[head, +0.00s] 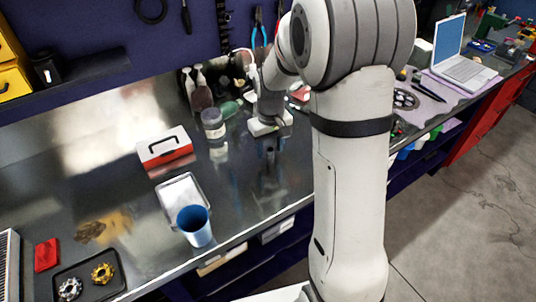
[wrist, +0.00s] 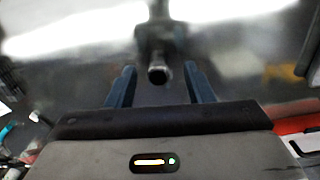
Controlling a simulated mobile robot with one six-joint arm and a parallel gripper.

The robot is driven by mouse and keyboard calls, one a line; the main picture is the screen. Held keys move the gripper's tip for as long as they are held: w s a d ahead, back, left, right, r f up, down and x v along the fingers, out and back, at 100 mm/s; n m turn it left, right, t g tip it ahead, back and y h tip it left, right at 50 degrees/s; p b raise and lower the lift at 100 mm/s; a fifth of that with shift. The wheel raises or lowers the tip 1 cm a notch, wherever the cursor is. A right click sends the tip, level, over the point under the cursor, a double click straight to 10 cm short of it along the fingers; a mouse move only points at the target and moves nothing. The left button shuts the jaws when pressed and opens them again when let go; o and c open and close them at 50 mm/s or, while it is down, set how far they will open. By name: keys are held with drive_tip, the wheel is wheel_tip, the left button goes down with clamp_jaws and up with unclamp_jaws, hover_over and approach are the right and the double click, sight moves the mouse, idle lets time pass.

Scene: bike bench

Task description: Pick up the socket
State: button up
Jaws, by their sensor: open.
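The socket (wrist: 159,73), a small dark metal cylinder with a round open end, shows in the wrist view between the two blue fingers of my gripper (wrist: 160,80). The fingers are apart, with a gap on each side of it, so it is not gripped. A blurred dark shape above it looks like its reflection in the shiny bench top. In the head view my gripper (head: 270,146) points down over the metal bench, and I cannot make out the socket there.
Left of my gripper on the bench (head: 110,190) stand a jar (head: 213,124), a red and white toolbox (head: 164,146), a pale tray (head: 182,191) and a blue cup (head: 195,226). Bottles (head: 200,90) stand behind. A laptop (head: 460,65) is far right.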

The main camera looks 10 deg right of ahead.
sight(271, 154)
wheel_tip(271, 154, down, 3)
drive_tip(key=shift+d+f, duration=0.1)
clamp_jaws()
idle(0.5)
